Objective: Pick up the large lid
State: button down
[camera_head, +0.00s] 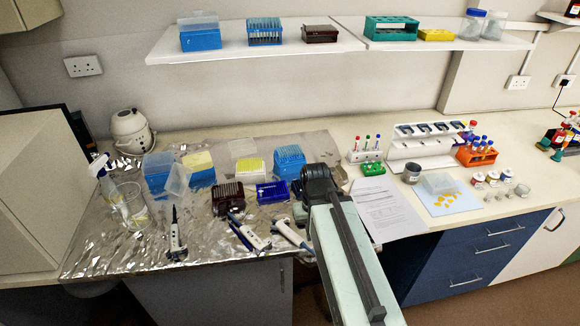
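Several clear lids show, and I cannot tell which one is the large lid. One clear lid (177,181) stands tilted against the blue tip box (157,181) on the left of the foil-covered bench. My arm reaches in from the bottom, ending in a dark joint near the bench middle. My gripper's fingers are not visible.
Tip racks, including a dark one (228,196) and a blue one (271,192), crowd the bench. Pipettes (176,236) lie along the front edge. A beaker (131,203) and spray bottle (105,178) stand left. A paper sheet (386,207) lies right of my arm. A shelf (250,45) hangs above.

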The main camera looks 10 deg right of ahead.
aim_at(437, 184)
jog(key=u, duration=3)
jog(key=k, duration=1.1)
jog(key=z, duration=0.05)
